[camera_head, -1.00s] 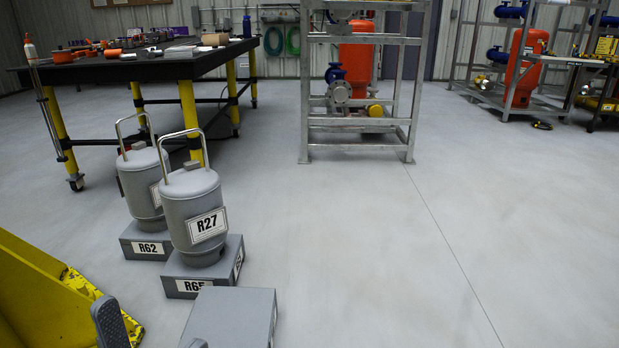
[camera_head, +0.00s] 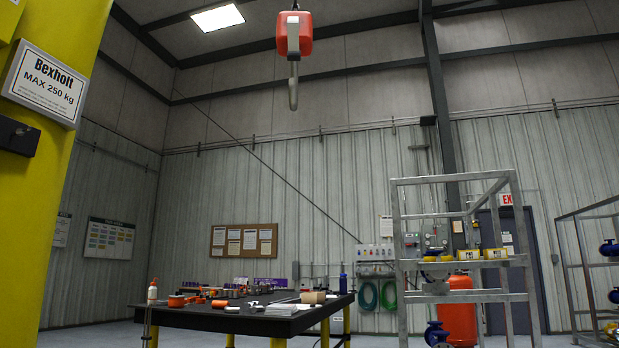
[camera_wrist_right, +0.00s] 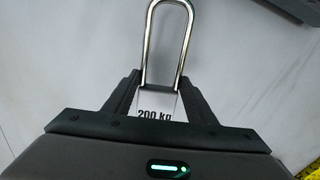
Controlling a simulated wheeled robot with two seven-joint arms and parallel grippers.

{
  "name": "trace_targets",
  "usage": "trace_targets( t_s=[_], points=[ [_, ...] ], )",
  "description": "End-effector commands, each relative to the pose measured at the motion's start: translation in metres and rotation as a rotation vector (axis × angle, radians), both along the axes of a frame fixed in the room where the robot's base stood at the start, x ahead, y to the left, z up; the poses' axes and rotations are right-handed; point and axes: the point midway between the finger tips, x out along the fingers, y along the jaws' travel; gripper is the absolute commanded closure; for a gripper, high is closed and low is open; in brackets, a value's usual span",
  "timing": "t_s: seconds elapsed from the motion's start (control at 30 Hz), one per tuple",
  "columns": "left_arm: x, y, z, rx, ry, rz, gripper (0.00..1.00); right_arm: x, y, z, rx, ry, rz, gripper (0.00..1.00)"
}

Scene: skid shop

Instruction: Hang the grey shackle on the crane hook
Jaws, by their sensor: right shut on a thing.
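The crane hook (camera_head: 293,88) is grey and hangs below an orange-red block (camera_head: 304,35) at the top middle of the head view. Nothing shows hanging on it. My right gripper (camera_wrist_right: 159,92) shows in the right wrist view, with a finger on each side of the shackle (camera_wrist_right: 147,58). The shackle has a shiny metal loop pointing away from the gripper and a pale grey part marked "200 kg" between the fingers. Its lower part is hidden behind the gripper. My left gripper is not in view, and the head view shows neither gripper.
A yellow column (camera_head: 60,200) with a sign "Bexholt MAX 250 kg" (camera_head: 47,85) fills the left side. A black-topped table (camera_head: 215,322) with tools stands low in the middle. A grey metal frame (camera_head: 402,265) stands to the right. The space around the hook looks clear.

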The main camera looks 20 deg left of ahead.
Motion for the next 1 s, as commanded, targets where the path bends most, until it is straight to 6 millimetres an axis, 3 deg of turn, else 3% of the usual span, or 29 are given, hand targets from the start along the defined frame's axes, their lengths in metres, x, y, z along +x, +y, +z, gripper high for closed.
trace_targets(
  t_s=[0.27,0.6,0.8,1.0],
  points=[
    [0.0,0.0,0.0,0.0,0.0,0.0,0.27,0.06,0.017,0.052,-0.003,-0.012,0.002,0.91],
    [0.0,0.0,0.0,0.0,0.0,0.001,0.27,0.138,0.053,0.16,-0.005,-0.012,0.02,0.91],
    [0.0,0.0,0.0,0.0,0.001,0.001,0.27,0.164,0.069,0.23,-0.006,-0.013,0.039,0.91],
    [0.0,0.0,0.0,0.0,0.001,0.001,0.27,0.171,0.074,0.301,-0.008,-0.013,0.051,0.91]
  ],
)
